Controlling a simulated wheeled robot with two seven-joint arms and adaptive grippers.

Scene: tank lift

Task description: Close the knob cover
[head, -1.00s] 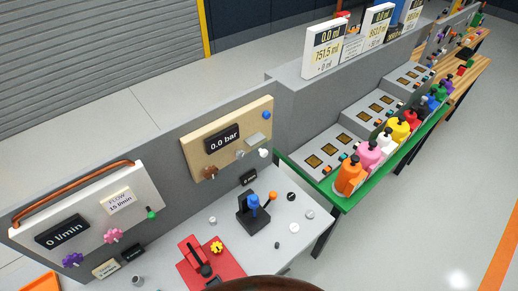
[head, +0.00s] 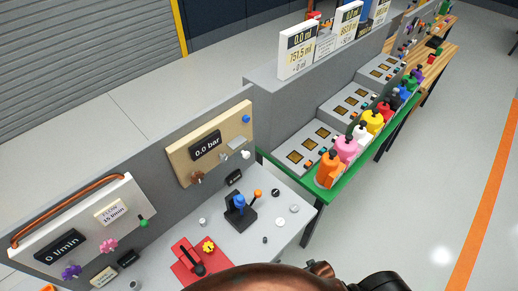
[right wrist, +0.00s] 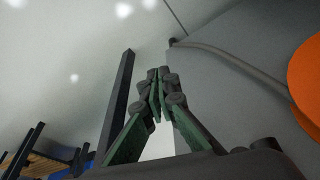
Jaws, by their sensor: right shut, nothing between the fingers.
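On the beige panel (head: 180,160) with the 0.0 bar display (head: 206,145), a small grey plate (head: 237,142) sticks out, apparently a raised cover. A whitish knob (head: 245,155) and a brown knob (head: 198,178) are near it. I cannot tell for sure which knob the plate belongs to. My right gripper (right wrist: 160,75) is in the right wrist view, shut and empty, its green-padded fingers together, with grey floor behind and no panel near. It does not show in the head view. My left gripper is not in view.
The grey table below the panel bears a black joystick base (head: 240,212), a red plate (head: 188,262) and small knobs. A green-edged bench (head: 300,180) with colourful bottles stands to the right. In the wrist view a dark post (right wrist: 118,100) stands left of the fingers and an orange shape (right wrist: 306,75) right.

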